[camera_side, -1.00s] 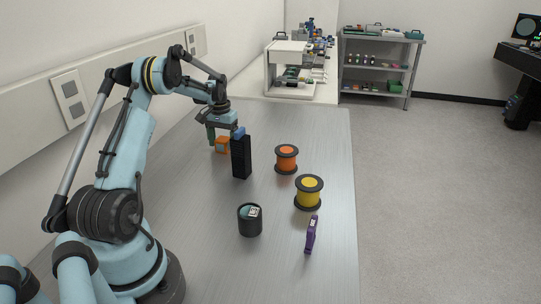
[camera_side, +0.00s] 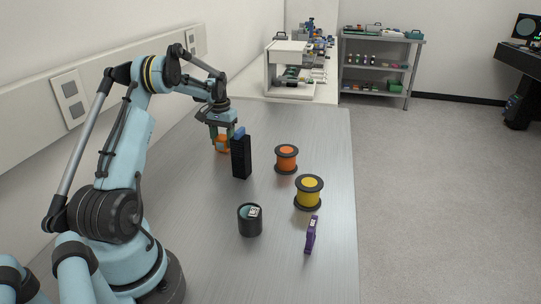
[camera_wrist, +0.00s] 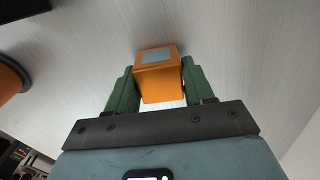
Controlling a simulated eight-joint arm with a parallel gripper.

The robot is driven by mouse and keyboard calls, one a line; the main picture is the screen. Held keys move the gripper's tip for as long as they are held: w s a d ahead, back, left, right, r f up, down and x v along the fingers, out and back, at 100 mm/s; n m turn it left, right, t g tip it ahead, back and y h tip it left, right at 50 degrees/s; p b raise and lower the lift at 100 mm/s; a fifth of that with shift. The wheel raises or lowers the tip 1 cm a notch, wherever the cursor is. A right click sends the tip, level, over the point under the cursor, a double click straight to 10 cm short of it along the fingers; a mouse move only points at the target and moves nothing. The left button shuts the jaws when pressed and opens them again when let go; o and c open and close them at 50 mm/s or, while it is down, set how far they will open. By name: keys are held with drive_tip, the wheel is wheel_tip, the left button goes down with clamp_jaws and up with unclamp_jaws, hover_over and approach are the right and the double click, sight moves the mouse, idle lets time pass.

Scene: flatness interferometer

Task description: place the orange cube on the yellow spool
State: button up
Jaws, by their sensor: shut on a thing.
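The orange cube (camera_side: 222,145) is at the far left of the metal table, partly hidden behind a tall black block. My gripper (camera_side: 221,137) is shut on it from above. In the wrist view, the green fingers of my gripper (camera_wrist: 155,85) press on both sides of the orange cube (camera_wrist: 160,84), which has a grey patch on one face. I cannot tell whether the cube touches the table. The yellow spool (camera_side: 309,191) stands upright, with dark flanges, near the table's right edge, well apart from my gripper.
An orange spool (camera_side: 286,158) stands behind the yellow one. A dark cup (camera_side: 250,220) and a thin purple item (camera_side: 311,235) are nearer the front. The table between them is clear.

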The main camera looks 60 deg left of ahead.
drive_tip(key=r, duration=0.4)
drive_tip(key=shift+w+d, duration=0.15)
drive_tip(key=shift+d, duration=0.25)
drive_tip(key=w+d+r, duration=0.3)
drive_tip(key=d+r, duration=0.3)
drive_tip(key=d, duration=0.3)
wheel_tip(320, 180, up, 12)
drive_tip(key=d, duration=0.1)
drive_tip(key=d+n, duration=0.1)
drive_tip(key=d, duration=3.4)
hover_over(309, 182)
drive_tip(key=shift+n, duration=0.3)
wheel_tip(309, 182, down, 12)
drive_tip(key=shift+d+r, duration=0.1)
drive_tip(key=shift+r, duration=0.05)
drive_tip(key=shift+f, duration=2.05)
